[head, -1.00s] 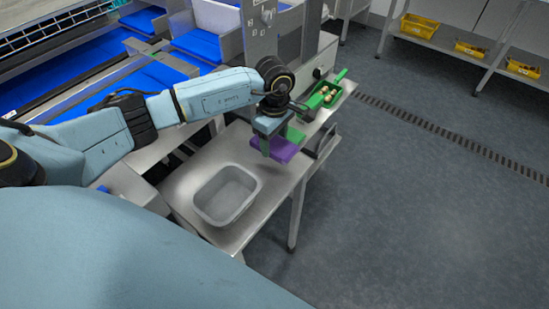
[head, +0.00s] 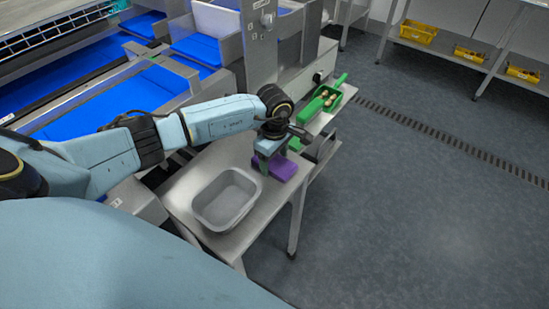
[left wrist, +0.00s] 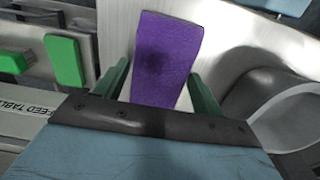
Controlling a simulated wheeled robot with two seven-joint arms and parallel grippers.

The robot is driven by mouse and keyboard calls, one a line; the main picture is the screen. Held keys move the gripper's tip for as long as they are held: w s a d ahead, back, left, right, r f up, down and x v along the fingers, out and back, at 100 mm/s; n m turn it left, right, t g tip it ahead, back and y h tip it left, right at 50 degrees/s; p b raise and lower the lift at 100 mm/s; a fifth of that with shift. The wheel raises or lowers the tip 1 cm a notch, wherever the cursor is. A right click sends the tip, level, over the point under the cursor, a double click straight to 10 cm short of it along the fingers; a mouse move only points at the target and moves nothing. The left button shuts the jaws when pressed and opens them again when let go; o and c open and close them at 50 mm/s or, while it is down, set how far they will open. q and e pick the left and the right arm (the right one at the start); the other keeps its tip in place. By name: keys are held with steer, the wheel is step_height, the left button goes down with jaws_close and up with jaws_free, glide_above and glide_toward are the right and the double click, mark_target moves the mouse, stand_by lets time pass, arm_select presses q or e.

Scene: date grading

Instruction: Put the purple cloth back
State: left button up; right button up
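The purple cloth (head: 285,168) is a flat folded rectangle at the right part of the steel table (head: 258,222). It looks low, on or just above the table top; I cannot tell which. My left gripper (head: 270,168) is right at it, fingers pointing down. In the left wrist view the purple cloth (left wrist: 168,48) shows face-on, and the green fingers of my left gripper (left wrist: 160,82) are spread, one near each long side. A narrow gap shows on the left; contact on the right is unclear. My right gripper is in neither view.
A grey basin (head: 203,213) stands left of the cloth. A green piece (head: 295,144) lies just behind it, and a green tray (head: 338,101) with dates is further back. Green blocks (left wrist: 64,62) show at left in the left wrist view. The floor at right is clear.

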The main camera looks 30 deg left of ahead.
mark_target(274, 162)
arm_select(q)
steer(key=shift+o, duration=1.1)
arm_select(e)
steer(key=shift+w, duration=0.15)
arm_select(q)
steer(key=shift+r, duration=0.15)
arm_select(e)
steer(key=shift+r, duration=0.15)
arm_select(q)
steer(key=shift+r, duration=0.4)
step_height(274, 162, up, 11)
steer(key=p, duration=0.1)
steer(key=shift+r+p, duration=0.15)
steer(key=shift+p, duration=0.15)
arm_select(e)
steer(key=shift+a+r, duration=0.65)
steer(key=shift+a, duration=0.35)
